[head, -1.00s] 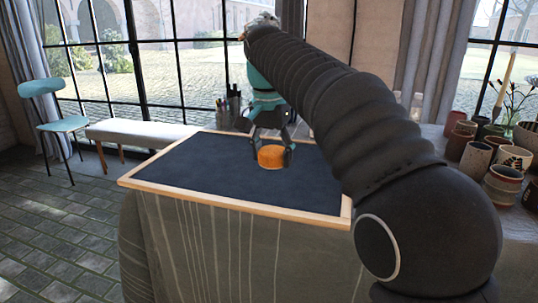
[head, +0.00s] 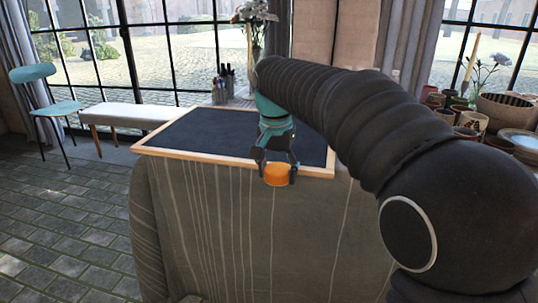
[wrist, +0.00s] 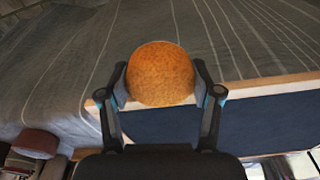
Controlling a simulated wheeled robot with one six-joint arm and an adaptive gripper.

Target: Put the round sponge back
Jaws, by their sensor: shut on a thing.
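The round orange sponge (head: 278,175) is held between the two fingers of my gripper (head: 275,168). In the wrist view the sponge (wrist: 160,74) sits between the fingertips of my gripper (wrist: 160,90), with one finger at each side. In the head view the sponge appears at the front wooden edge of the dark board, partly past it, with the draped cloth behind its lower part. I cannot tell its exact height.
The dark wood-framed board (head: 215,130) lies on a table draped with a striped cloth (head: 225,230). A pen holder (head: 224,86) and a flower vase (head: 258,38) stand behind it. Several cups and bowls (head: 472,122) stand at the right. A bench (head: 130,116) and a chair (head: 52,107) are at the left.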

